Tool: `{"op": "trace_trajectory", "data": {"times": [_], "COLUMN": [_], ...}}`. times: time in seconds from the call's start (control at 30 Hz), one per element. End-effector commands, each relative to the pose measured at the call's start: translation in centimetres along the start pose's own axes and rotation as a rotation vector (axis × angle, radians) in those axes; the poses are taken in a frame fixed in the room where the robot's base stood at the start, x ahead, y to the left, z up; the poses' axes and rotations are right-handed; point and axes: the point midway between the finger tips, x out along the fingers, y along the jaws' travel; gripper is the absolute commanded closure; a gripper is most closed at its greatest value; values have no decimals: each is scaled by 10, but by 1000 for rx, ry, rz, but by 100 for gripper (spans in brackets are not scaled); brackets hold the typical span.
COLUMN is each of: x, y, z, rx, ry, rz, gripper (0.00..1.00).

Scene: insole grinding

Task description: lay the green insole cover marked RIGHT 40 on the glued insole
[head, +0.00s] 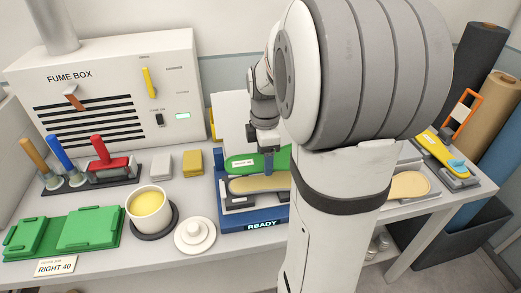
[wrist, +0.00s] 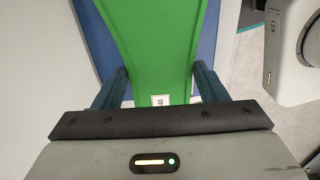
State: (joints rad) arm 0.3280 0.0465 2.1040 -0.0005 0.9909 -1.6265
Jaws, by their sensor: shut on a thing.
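The green insole cover (head: 240,163) carries a small white label too small to read in the head view. In the wrist view the green cover (wrist: 158,45) lies between my fingers, and its label partly reads 40. My gripper (head: 268,160) is shut on the cover; in the wrist view my gripper (wrist: 162,84) has one blue finger at each side of it. The tan insole (head: 258,184) lies in the blue fixture (head: 229,222), just in front of and below the cover. Whether they touch I cannot tell. My arm hides their right ends.
The fixture's display (head: 262,225) reads READY. A cup of yellow liquid (head: 149,205) and a white lid (head: 195,235) stand to its left. The green tray (head: 100,230) has a RIGHT 40 card (head: 55,267) before it. The fume box (head: 120,95) stands behind.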

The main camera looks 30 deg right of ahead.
Motion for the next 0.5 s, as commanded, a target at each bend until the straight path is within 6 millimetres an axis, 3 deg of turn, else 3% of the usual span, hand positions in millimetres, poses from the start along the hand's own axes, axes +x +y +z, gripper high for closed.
{"op": "trace_trajectory", "data": {"times": [0.5], "x": [56], "y": [0], "z": [0], "rx": [0], "ry": [0], "rz": [-2], "gripper": [56]}}
